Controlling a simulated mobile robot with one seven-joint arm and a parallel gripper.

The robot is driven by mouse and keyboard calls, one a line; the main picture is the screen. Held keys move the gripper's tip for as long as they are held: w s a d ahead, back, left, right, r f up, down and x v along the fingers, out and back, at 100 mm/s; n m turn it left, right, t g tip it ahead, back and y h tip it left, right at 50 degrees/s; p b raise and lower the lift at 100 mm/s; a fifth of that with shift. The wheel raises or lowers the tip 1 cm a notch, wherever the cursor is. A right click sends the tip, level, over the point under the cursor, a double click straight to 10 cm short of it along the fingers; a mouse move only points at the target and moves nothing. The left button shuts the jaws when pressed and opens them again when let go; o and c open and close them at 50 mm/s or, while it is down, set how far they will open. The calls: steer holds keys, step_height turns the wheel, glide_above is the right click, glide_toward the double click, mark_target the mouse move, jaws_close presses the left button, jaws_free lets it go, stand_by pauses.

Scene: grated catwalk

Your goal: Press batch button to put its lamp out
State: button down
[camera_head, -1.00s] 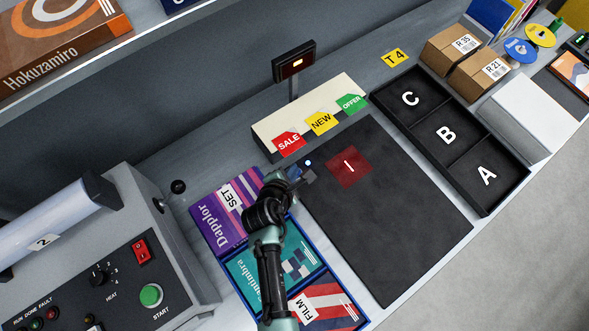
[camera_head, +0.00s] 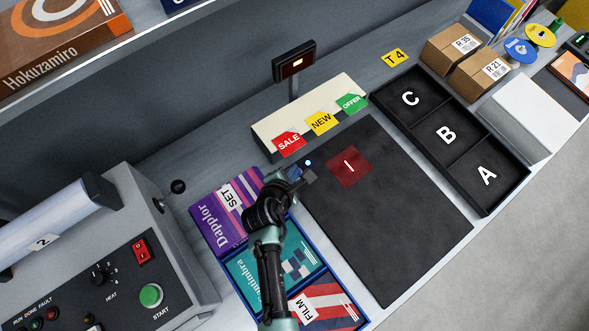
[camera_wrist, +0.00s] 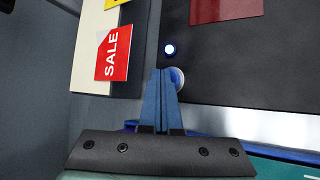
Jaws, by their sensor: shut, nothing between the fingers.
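A small round button with a pale rim (camera_wrist: 179,78) sits at the corner of the dark mat in the wrist view, partly hidden behind my fingers. No label on it can be read. A small lamp (camera_wrist: 169,49) just beyond it glows bluish white; it is also lit in the head view (camera_head: 308,162). My gripper (camera_wrist: 163,72) is shut and empty, its blue fingertips overlapping the button's left side in the wrist view. I cannot tell whether they touch it. In the head view my gripper (camera_head: 297,174) hides the button.
The dark mat (camera_head: 390,220) with a red square marked I is otherwise clear. A cream block (camera_head: 325,108) with SALE, NEW and OFFER tags stands behind. Boxed items (camera_head: 222,222) lie below my arm. A machine (camera_head: 130,215) with a green START button stands left.

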steer(key=shift+f, duration=0.5)
steer(key=shift+r, duration=0.1)
steer(key=shift+r+p, duration=0.4)
step_height(320, 180, up, 6)
steer(key=p, duration=0.6)
steer(key=shift+r, duration=0.1)
stand_by(0.5)
